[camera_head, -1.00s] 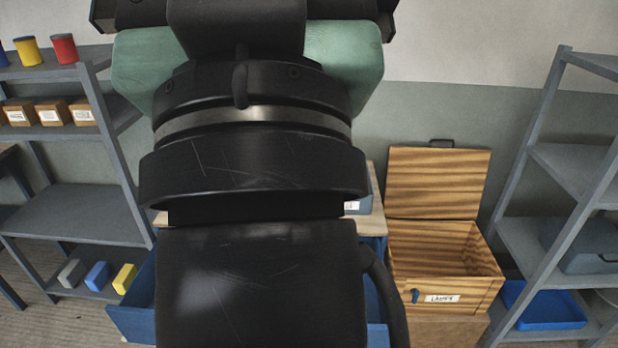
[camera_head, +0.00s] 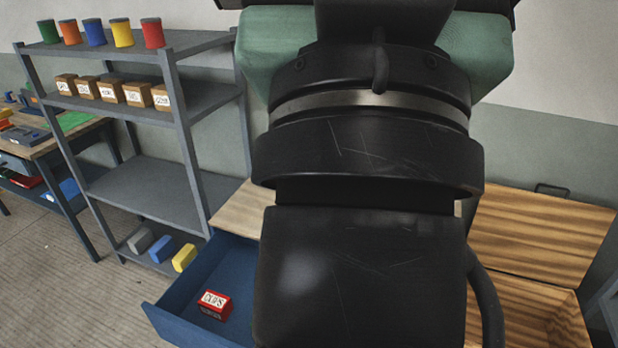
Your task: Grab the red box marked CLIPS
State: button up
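The small red box marked CLIPS (camera_head: 214,304) lies inside an open blue drawer (camera_head: 168,322), left of my arm, with a white label on its top. The drawer sits below a light wooden tabletop (camera_head: 238,208), and its right part is hidden behind my arm. My arm fills the middle of the view from top to bottom. The fingertips of my gripper are not visible, so I cannot tell what they hold.
A grey shelf (camera_head: 150,190) at left carries coloured cans, small labelled boxes and, low down, grey, blue and yellow blocks. A workbench (camera_head: 50,142) stands farther left. An open wooden chest (camera_head: 540,310) is at right. Floor at lower left is clear.

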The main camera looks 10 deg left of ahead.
aim_at(218, 306)
jog(key=k+j+z, duration=0.25)
jog(key=j, duration=0.25)
jog(key=k+j+z, duration=0.25)
jog(key=k+j, duration=0.1)
jog(key=j, duration=0.05)
